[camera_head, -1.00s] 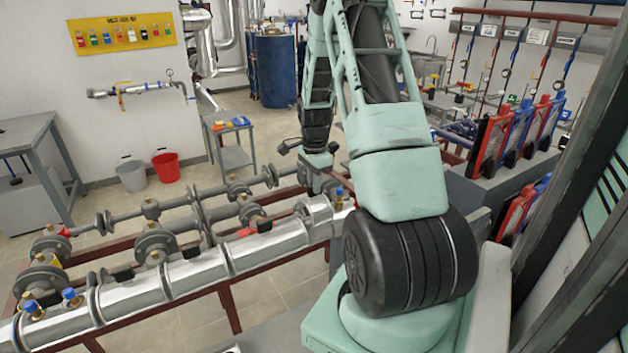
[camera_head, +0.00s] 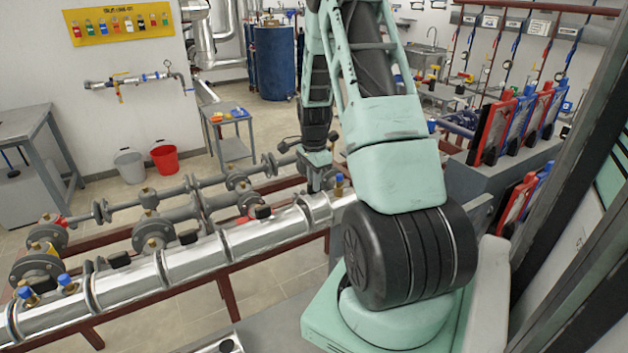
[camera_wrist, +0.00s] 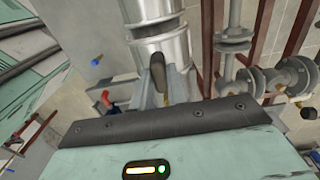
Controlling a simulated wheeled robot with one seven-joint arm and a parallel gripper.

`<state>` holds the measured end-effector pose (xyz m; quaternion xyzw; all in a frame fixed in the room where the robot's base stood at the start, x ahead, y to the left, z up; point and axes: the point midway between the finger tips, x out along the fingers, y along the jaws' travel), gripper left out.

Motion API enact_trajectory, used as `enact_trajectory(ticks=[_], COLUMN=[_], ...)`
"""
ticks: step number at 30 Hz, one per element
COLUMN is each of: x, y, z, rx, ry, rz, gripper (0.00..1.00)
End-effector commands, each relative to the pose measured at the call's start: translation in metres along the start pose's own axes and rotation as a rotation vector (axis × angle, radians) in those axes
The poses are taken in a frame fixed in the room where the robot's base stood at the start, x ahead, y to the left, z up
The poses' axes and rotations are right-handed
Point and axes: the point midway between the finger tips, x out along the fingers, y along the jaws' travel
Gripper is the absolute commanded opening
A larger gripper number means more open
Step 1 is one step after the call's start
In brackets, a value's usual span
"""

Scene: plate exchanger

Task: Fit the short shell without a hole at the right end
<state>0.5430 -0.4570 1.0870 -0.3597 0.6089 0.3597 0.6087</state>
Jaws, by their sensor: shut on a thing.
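My gripper (camera_head: 317,188) points down at the right end of the shiny metal pipe run. It is shut on the short shell (camera_head: 318,207) by its dark handle (camera_wrist: 158,71). The shell is a short silver half-cylinder lying in line with the other shells. It looks on or very close to the pipe; whether it is fully seated I cannot tell. The neighbouring shell (camera_head: 277,226) is just to its left, with a black handle (camera_head: 263,211). A blue-capped valve (camera_head: 339,182) stands just to the right. My arm hides the run further right.
Grey flanged pipes and valves (camera_head: 152,229) run parallel behind the shells. A red-brown frame (camera_head: 226,289) carries the run. Blue-capped valves (camera_head: 66,284) stick up at the left end. Red and grey buckets (camera_head: 165,159) and a small table (camera_head: 229,117) stand behind on free floor.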

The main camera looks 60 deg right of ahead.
Motion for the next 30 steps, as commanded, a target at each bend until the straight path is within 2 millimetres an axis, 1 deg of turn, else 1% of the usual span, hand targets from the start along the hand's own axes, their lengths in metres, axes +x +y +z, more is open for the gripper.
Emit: enact_trajectory(ticks=[5,30], x=[0.002,0.025], y=[0.0,0.0], z=[0.0,0.0], rx=[0.0,0.0], ry=[0.0,0.0], rz=[0.0,0.0], gripper=[0.0,0.0])
